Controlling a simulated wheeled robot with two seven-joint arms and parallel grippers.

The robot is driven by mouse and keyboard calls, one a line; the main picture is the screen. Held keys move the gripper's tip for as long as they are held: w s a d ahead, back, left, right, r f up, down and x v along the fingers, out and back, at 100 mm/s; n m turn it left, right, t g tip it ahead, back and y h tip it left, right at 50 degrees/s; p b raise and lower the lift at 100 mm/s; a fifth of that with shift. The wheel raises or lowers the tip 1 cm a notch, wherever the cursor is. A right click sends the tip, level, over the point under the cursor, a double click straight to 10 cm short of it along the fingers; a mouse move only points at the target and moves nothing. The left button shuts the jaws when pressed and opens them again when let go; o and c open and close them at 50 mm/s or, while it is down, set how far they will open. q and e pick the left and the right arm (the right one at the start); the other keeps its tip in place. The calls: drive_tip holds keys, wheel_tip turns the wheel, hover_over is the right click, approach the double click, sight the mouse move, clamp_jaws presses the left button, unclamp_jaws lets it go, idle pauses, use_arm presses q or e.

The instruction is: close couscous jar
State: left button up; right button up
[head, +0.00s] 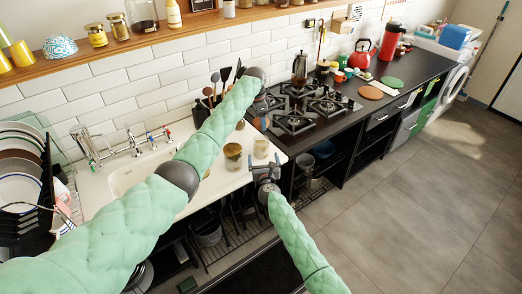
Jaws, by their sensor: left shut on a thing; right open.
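Two small jars stand on the white counter left of the hob: a jar with a gold-brown top (232,156) and a paler jar (261,148). I cannot tell from their labels which is the couscous jar. My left gripper (261,114) is above and behind the jars, by the hob's left edge. It is shut on a small brownish round thing (261,124), which looks like a lid; the jaws partly hide it. My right gripper (266,168) is open, at the counter's front edge, just in front of the paler jar. It appears apart from that jar.
A gas hob (300,112) with a moka pot (299,70) is at the right. A utensil holder (203,112) stands behind my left arm. A sink (135,172) and a dish rack (22,185) are at the left. Little counter is free around the jars.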

sight(260, 140)
drive_tip(key=shift+w+a, duration=0.15)
drive_tip(key=shift+w, duration=1.4)
drive_tip(key=shift+w+a, duration=0.2)
drive_tip(key=shift+w, duration=1.3)
drive_tip(key=shift+w+a, duration=0.15)
drive_tip(key=shift+w, duration=1.4)
drive_tip(key=c, duration=1.4)
use_arm(q)
drive_tip(key=shift+f, duration=2.45)
use_arm(e)
drive_tip(key=shift+c, duration=0.2)
use_arm(q)
drive_tip(key=shift+f, duration=0.85)
drive_tip(key=shift+f, duration=0.6)
